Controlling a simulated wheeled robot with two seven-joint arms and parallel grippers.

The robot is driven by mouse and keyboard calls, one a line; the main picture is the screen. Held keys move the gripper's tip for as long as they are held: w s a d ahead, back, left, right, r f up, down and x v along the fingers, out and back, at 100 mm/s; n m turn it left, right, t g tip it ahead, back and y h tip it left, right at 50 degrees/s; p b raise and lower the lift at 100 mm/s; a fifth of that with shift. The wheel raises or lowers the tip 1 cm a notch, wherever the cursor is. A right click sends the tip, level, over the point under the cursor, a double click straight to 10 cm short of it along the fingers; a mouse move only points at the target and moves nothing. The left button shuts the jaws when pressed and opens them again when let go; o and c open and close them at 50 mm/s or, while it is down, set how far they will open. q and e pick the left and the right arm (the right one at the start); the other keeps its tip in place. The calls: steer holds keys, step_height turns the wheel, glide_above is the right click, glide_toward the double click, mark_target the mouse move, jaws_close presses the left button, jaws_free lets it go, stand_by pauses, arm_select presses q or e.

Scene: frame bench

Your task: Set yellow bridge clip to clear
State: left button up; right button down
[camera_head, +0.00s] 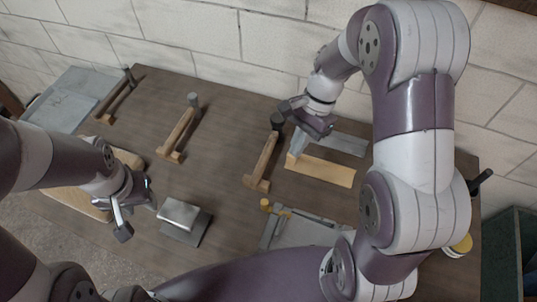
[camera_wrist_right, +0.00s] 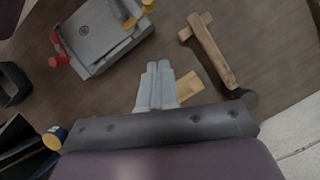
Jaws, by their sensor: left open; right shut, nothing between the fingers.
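The yellow bridge clip (camera_head: 275,209) shows as small yellow parts at the upper left of the grey fixture (camera_head: 295,232), in front of my right gripper. In the right wrist view, yellow parts (camera_wrist_right: 131,22) with a grey bar between them sit at the fixture's edge. I cannot tell the clip's setting. My left gripper (camera_head: 132,208) is open and empty at the left, beside a grey block.
Wooden hammer-like tools (camera_head: 264,160) lie across the table, with the light wood strip (camera_head: 325,170) and a grey plate (camera_head: 345,143) at right. The grey block (camera_head: 182,214) stands at the front. A red part (camera_wrist_right: 56,52) is on the fixture. The table's middle is mostly clear.

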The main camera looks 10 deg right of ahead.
steer(key=s, duration=0.2)
arm_select(q)
steer(key=shift+s+r+p, duration=0.4)
steer(key=shift+r+p, duration=0.2)
steer(key=shift+r, duration=0.05)
steer(key=shift+s+r+p, duration=0.35)
steer(key=shift+r+p, duration=0.2)
steer(key=shift+r, duration=0.05)
arm_select(e)
glide_above(276, 209)
steer(key=w, duration=0.3)
step_height(276, 209, down, 9)
steer(key=shift+s+d, duration=0.15)
arm_select(q)
steer(key=shift+w, duration=0.15)
